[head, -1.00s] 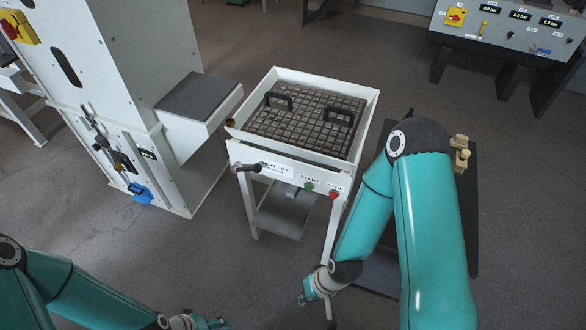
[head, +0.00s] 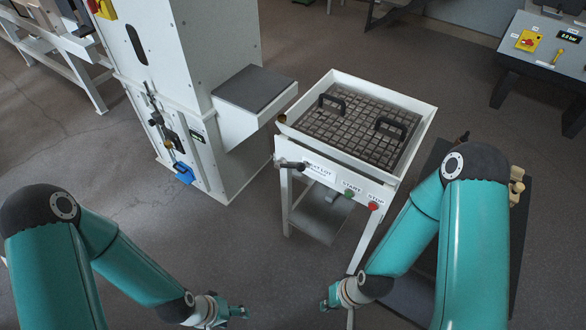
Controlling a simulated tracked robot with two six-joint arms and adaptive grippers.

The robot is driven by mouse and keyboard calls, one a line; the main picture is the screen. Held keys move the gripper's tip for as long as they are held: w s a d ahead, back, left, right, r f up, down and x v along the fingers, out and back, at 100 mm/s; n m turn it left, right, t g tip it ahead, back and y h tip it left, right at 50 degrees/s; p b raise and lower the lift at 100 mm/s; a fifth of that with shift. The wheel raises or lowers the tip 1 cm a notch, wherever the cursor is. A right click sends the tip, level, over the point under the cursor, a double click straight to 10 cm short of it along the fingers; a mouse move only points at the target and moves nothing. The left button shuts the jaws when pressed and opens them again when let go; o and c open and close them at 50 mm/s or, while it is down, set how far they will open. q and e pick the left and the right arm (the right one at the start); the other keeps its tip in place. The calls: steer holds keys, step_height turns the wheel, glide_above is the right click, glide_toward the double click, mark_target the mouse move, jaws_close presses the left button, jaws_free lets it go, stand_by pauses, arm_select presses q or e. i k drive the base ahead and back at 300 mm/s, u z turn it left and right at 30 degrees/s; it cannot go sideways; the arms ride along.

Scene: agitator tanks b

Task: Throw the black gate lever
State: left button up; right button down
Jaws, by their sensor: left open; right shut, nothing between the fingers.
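A short lever with a black grip (head: 290,164) sticks out at the front left corner of the white tray table (head: 352,178), beside a label. The tall white cabinet (head: 165,60) to its left also bears dark lever-like fittings (head: 155,118) on a vertical slot, with a blue part (head: 184,173) below. I cannot tell which of these is the black gate lever. My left gripper (head: 238,312) is open and empty, low in the picture, well apart from both. My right gripper (head: 325,304) is shut and empty, in front of the table and apart from it.
The table holds a gridded plate (head: 350,135) with two black handles. A green START button (head: 349,193) and red STOP button (head: 374,206) sit on its front. A grey-topped shelf (head: 254,88) juts from the cabinet. The floor between cabinet and my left arm is clear.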

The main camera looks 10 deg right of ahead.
mark_target(300, 167)
steer(key=u, duration=1.45)
steer(key=i, duration=0.1)
steer(key=z, duration=2.85)
steer(key=k, duration=1)
steer(key=u, duration=1.1)
steer(key=i, duration=1)
steer(key=u, duration=0.05)
